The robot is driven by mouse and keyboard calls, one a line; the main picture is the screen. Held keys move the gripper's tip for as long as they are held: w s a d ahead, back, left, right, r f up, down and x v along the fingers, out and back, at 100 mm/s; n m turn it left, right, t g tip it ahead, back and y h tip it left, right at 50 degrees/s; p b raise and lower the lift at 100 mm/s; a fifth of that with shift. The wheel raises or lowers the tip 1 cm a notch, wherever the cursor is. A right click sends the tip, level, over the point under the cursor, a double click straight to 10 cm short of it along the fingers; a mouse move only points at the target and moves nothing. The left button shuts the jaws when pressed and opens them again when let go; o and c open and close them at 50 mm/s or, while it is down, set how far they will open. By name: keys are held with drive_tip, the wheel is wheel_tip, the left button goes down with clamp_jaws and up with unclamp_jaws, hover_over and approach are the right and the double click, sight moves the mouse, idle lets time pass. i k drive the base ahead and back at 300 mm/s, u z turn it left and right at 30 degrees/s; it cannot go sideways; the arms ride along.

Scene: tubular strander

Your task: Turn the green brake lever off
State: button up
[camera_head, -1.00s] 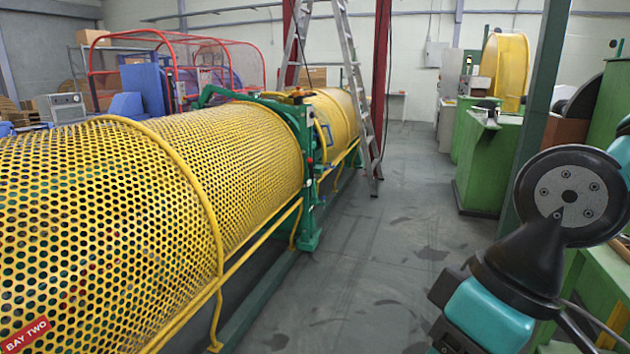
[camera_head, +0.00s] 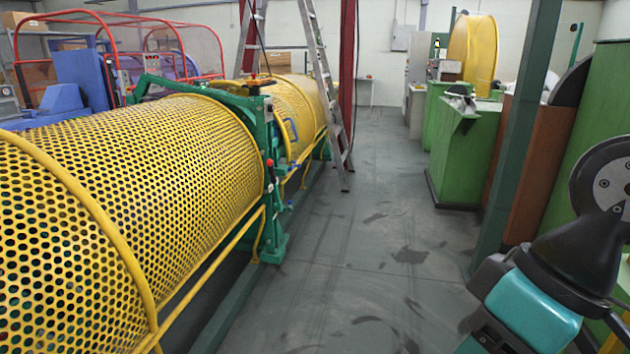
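The tubular strander's green frame stand (camera_head: 268,185) is left of centre, between two yellow guard sections. A green bar (camera_head: 175,86) reaches left from its top over the perforated yellow guard (camera_head: 150,165). I cannot tell whether this bar is the brake lever, and no other green lever shows clearly. A small red part (camera_head: 270,163) sits on the stand's aisle side. My arm's black and teal links show at the lower right, well apart from the stand across the aisle. My gripper is not in view.
The grey floor aisle (camera_head: 365,250) is open ahead. An aluminium ladder (camera_head: 325,90) stands beyond the green stand. Green cabinets (camera_head: 462,150) and a dark green post (camera_head: 515,140) line the right side. A yellow lower rail (camera_head: 215,268) runs along the guard.

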sight(276, 187)
drive_tip(key=z, duration=0.3)
drive_tip(key=i, duration=2.05)
drive_tip(key=u, duration=0.55)
drive_tip(key=i, duration=1.85)
drive_tip(key=u, duration=0.6)
